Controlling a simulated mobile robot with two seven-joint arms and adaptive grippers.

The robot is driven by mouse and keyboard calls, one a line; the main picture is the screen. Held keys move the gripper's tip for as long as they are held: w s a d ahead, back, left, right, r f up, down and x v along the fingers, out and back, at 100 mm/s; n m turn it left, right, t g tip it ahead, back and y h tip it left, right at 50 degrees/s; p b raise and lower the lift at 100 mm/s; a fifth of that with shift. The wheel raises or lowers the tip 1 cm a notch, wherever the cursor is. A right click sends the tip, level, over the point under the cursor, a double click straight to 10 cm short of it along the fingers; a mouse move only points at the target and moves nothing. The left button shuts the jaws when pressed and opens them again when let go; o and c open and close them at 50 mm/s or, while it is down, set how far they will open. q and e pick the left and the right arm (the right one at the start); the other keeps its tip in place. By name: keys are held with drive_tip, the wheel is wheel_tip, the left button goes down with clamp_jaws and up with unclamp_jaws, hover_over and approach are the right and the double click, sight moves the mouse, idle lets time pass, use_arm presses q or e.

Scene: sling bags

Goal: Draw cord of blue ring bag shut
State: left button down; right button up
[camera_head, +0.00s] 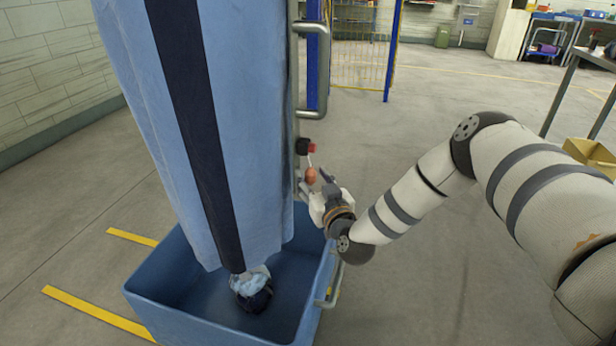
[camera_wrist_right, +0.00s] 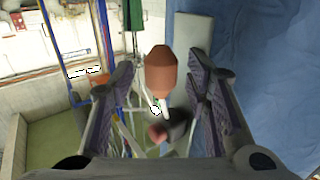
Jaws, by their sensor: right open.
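The blue bag (camera_head: 240,110) is light blue with a dark navy stripe. It hangs tall over a blue bin. An orange-brown cord knob (camera_head: 311,175) hangs on a thin pale cord at the bag's right side, below a black and red fitting (camera_head: 306,147). My right gripper (camera_head: 320,188) is open close to the knob. In the right wrist view the knob (camera_wrist_right: 160,72) appears between the two spread fingers, with visible gaps on both sides. The bag's blue cloth (camera_wrist_right: 255,85) fills the right of that view. My left gripper is not in view. No ring is clearly visible.
The blue bin (camera_head: 165,305) stands under the bag with a blue and white bundle (camera_head: 251,290) inside. A metal frame with a grab handle (camera_head: 312,70) rises beside the bag. Open floor (camera_head: 430,290) lies to the right; a table and yellow box (camera_head: 590,155) stand farther right.

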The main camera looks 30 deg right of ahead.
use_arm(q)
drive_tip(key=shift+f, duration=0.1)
use_arm(e)
drive_tip(key=shift+w+d+r, duration=0.1)
drive_tip(key=shift+w+d, duration=0.05)
drive_tip(key=shift+w, duration=0.5)
